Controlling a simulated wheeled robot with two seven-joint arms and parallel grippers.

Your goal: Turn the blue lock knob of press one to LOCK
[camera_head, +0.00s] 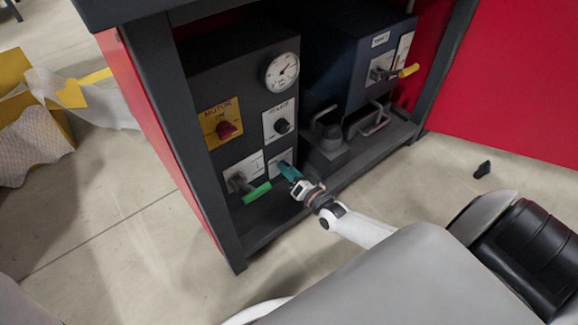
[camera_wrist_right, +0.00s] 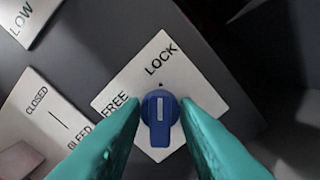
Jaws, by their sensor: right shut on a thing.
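The blue lock knob (camera_wrist_right: 160,120) sits on a white plate (camera_wrist_right: 207,101) marked FREE and LOCK. In the right wrist view its white line points up the picture, past a small dot, to the word LOCK. My right gripper (camera_wrist_right: 162,106) has its teal fingers on both sides of the knob and is shut on it. In the head view my right gripper (camera_head: 287,169) is at the small white plate low on the dark cabinet front, and it hides the knob. My left gripper is not in view.
A green-handled lever (camera_head: 256,192) stands just left of my right gripper. Above are a red MOTOR knob (camera_head: 228,130), a black knob (camera_head: 282,126) and a gauge (camera_head: 282,72). A dark frame post (camera_head: 208,190) stands to the left. A small black object (camera_head: 482,169) lies on the floor.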

